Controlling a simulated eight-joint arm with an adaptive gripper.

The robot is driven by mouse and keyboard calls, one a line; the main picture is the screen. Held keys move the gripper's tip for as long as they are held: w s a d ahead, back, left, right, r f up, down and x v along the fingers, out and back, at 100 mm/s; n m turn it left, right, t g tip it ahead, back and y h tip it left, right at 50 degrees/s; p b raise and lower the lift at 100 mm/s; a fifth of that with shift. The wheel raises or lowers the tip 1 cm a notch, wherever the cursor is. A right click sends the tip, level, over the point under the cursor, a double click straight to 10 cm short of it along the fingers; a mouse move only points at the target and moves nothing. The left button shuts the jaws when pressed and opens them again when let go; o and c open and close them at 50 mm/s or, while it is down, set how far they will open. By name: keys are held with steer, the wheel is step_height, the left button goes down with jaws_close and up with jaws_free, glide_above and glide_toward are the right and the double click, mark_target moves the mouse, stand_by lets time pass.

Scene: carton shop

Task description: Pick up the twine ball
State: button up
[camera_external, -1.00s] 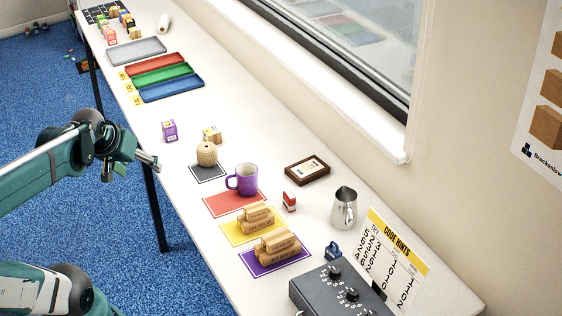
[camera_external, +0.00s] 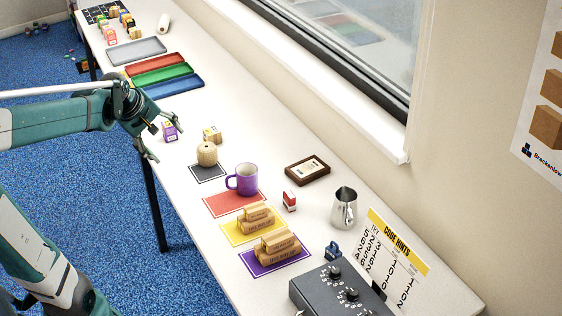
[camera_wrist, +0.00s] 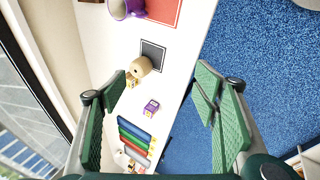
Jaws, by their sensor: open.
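The twine ball (camera_external: 207,154) is a tan round ball standing on the dark square mat (camera_external: 208,173) near the middle of the table. In the wrist view the twine ball (camera_wrist: 142,67) sits at the edge of the dark mat (camera_wrist: 153,50), ahead of my finger pads and left of the middle. My gripper (camera_external: 160,137) is open and empty, near the table's left edge, left of the ball and apart from it. Its green pads (camera_wrist: 160,105) are spread wide in the wrist view.
A purple box (camera_external: 170,131) stands close to my gripper, and a small tan box (camera_external: 212,135) stands just behind the ball. A purple mug (camera_external: 243,179) is on the red mat (camera_external: 222,206) in front. Coloured trays (camera_external: 171,87) lie farther back.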

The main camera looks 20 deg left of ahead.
steer(key=w+f+n+h+b, duration=0.1)
steer(key=w+f+n, duration=0.25)
steer(key=w, duration=0.35)
steer(key=w+f+n, duration=0.3)
steer(key=w+n, duration=0.2)
steer(key=w, duration=0.1)
steer(key=n+g+h, duration=0.1)
steer(key=n+h, duration=0.1)
steer(key=n, duration=0.5)
glide_toward(204, 147)
step_height(204, 147, down, 2)
steer(key=d, duration=0.2)
steer(key=shift+w+a+f+b, duration=0.15)
steer(key=shift+w+f+b, duration=0.45)
steer(key=shift+w, duration=0.25)
steer(key=shift+f, duration=0.15)
steer(key=shift+x, duration=1.2)
steer(key=shift+f, duration=0.1)
